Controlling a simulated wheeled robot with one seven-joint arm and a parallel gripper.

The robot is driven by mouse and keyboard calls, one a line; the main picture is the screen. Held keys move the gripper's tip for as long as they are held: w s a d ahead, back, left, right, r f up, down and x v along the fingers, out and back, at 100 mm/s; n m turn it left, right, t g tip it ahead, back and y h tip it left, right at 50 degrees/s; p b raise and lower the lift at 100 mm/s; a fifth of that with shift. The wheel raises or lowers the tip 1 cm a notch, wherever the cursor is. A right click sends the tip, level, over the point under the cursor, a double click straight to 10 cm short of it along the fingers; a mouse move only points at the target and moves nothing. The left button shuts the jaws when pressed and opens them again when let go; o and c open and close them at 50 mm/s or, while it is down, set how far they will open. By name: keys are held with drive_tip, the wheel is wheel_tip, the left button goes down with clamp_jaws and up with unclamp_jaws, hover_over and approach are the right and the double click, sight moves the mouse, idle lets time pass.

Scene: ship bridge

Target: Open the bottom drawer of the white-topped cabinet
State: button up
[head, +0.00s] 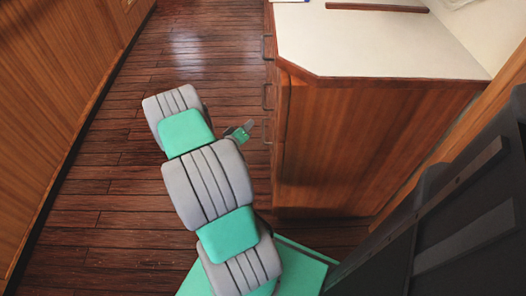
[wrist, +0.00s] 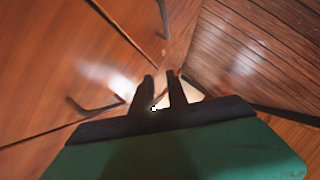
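The white-topped cabinet (head: 380,45) stands at the right of the head view, its drawer fronts seen edge-on along its left side. Dark handles (head: 267,97) stick out from that side. In the wrist view, the wooden fronts (wrist: 60,60) fill the left, with one dark handle (wrist: 90,108) at the lower left and another handle (wrist: 162,20) near the top. My gripper (wrist: 160,76) has its two dark fingers a small gap apart, with no handle visible between them. In the head view, my gripper (head: 241,131) is beside the drawer side, partly hidden by my arm. All visible drawers look shut.
A wood-panelled wall (head: 50,80) runs along the left. The plank floor (head: 110,150) between wall and cabinet is clear. A dark console-like surface (head: 460,220) fills the lower right. A brown strip (head: 375,7) lies on the white top.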

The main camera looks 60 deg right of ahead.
drive_tip(key=n+b, duration=0.2)
approach(263, 130)
wheel_tip(263, 130, down, 2)
drive_tip(key=d, duration=0.2)
drive_tip(key=shift+t+h, duration=0.5)
drive_tip(key=x, duration=0.3)
drive_tip(key=b+x, duration=0.1)
drive_tip(key=x, duration=0.3)
drive_tip(key=shift+s+d, duration=0.2)
drive_tip(key=shift+d, duration=0.1)
drive_tip(key=shift+c, duration=0.3)
clamp_jaws()
